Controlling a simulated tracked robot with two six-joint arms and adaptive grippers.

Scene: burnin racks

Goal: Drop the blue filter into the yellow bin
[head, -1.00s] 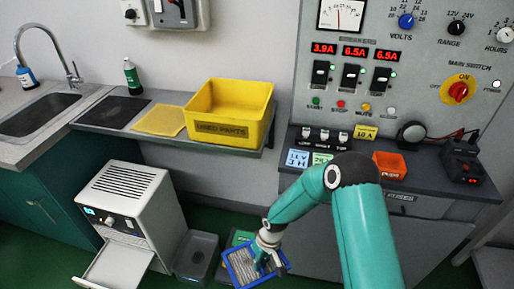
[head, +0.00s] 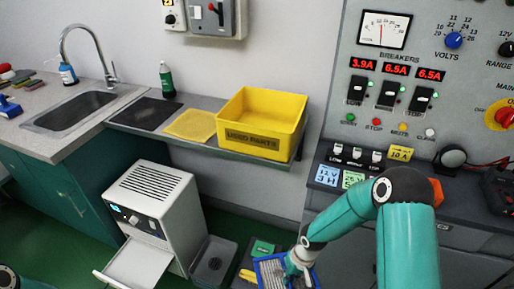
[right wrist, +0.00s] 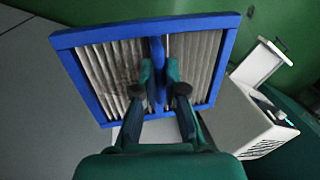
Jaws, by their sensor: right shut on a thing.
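The blue filter (head: 270,274) has a blue frame with grey pleats. My right gripper (head: 292,268) is shut on it, low at the bottom centre of the head view. In the right wrist view the fingers (right wrist: 160,88) of my right gripper close on the filter's blue middle bar, and the filter (right wrist: 100,75) fills the upper middle. The yellow bin (head: 262,112), labelled "USED PARTS", stands on the wall shelf, above and slightly left of the filter in the head view. My left gripper is not in view.
A white machine (head: 160,205) with its front flap down stands on the floor at left, beside a dark grey container (head: 213,260). A yellow mat (head: 190,125) and a green bottle (head: 166,80) are on the shelf left of the bin. The breaker panel (head: 420,85) rises at right.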

